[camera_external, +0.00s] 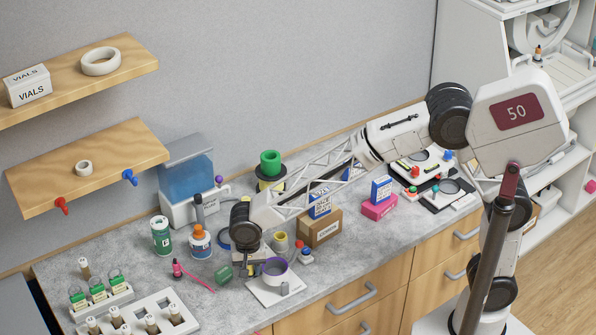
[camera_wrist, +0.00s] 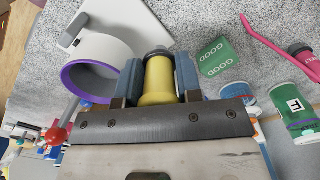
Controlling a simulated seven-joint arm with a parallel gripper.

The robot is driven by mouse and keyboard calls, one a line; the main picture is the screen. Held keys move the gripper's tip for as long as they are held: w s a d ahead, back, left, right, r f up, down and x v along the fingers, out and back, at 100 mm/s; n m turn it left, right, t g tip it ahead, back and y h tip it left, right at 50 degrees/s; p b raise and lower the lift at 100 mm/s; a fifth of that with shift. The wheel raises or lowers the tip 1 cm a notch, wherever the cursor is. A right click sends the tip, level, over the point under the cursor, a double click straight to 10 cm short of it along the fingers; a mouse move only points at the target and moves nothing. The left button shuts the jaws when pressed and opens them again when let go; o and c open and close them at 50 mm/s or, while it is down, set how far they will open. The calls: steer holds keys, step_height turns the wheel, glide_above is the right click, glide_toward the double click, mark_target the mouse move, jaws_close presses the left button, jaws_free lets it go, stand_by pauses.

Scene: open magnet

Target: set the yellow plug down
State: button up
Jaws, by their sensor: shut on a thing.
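The yellow plug (camera_wrist: 158,82) is upright in the wrist view, between the two blue-grey fingers of my gripper (camera_wrist: 157,78). The fingers press on it from both sides. A dark grey part shows at its far end, and I cannot tell whether it touches the counter. In the external view my gripper (camera_external: 246,258) is low over the counter, left of the purple-lined ring.
A white ring with purple lining (camera_external: 273,269) stands on a white plate (camera_external: 262,292) close right. A green block (camera_external: 223,273) is close left, with a pink tool (camera_external: 178,269) beyond. Bottles (camera_external: 200,242) and a cardboard box (camera_external: 320,230) stand behind.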

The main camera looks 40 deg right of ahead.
steer(key=shift+n, duration=0.6)
steer(key=shift+s+a+f, duration=0.2)
steer(key=shift+s+a, duration=0.15)
steer(key=shift+s, duration=0.4)
steer(key=shift+s+a+f, duration=0.2)
steer(key=shift+s+a, duration=0.2)
steer(key=shift+s, duration=0.3)
steer(key=shift+s+a+f, duration=0.2)
steer(key=shift+s+a, duration=0.15)
steer(key=shift+s, duration=0.4)
steer(key=w+a, duration=0.3)
steer(key=a, duration=0.1)
steer(key=w+a+f, duration=0.1)
steer(key=w+a, duration=0.1)
steer(key=a, duration=0.3)
steer(key=w+a, duration=0.3)
steer(key=a, duration=0.1)
steer(key=shift+w+a+f, duration=0.25)
steer(key=shift+w, duration=0.1)
steer(key=shift+f, duration=1.75)
steer(key=shift+f, duration=0.15)
steer(key=o, duration=0.9)
